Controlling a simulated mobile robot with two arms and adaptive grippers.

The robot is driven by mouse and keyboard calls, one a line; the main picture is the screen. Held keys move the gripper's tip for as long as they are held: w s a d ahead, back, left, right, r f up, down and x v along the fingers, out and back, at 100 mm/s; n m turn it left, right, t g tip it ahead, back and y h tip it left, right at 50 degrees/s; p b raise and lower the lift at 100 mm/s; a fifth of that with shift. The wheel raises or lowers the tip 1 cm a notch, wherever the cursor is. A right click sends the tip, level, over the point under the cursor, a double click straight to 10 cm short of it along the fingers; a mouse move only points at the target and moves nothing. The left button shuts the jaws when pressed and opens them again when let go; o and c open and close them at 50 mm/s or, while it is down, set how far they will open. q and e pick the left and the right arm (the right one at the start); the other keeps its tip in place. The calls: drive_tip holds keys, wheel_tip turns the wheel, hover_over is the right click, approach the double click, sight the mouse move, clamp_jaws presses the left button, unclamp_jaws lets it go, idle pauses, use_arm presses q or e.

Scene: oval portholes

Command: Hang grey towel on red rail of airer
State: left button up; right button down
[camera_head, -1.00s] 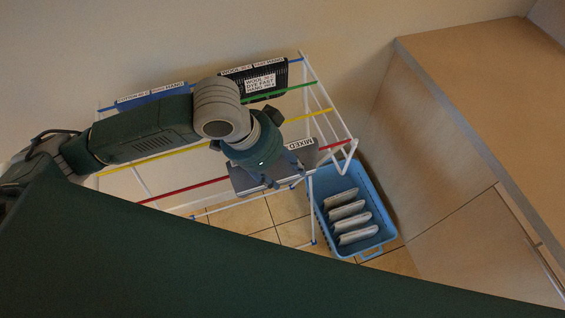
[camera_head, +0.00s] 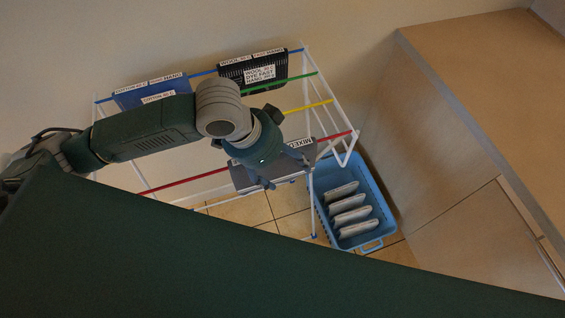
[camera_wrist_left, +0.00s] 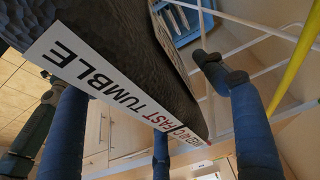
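The grey towel (camera_head: 243,180) lies across the red rail (camera_head: 185,184) near the rail's right end, with a white "MIXED" label along its upper edge. The rail is hidden where towel and gripper cover it. My left gripper (camera_head: 281,172) is over the towel, its fingers spread. In the left wrist view the dark towel (camera_wrist_left: 120,40), with a long white label, passes between the fingers, and gaps show beside them. I see no finger pressing on the cloth. The airer (camera_head: 330,95) has a white frame. My right gripper is not in view.
A blue towel (camera_head: 150,91) and a black towel (camera_head: 240,70) hang on the blue rail. A blue basket (camera_head: 376,180) with several folded pale cloths stands right of the airer. A wooden counter (camera_head: 485,90) is on the right, a wall behind.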

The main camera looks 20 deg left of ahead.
use_arm(q)
drive_tip(key=shift+r, duration=0.15)
drive_tip(key=v, duration=1.1)
drive_tip(key=shift+s+a+r, duration=0.1)
drive_tip(key=shift+r, duration=0.25)
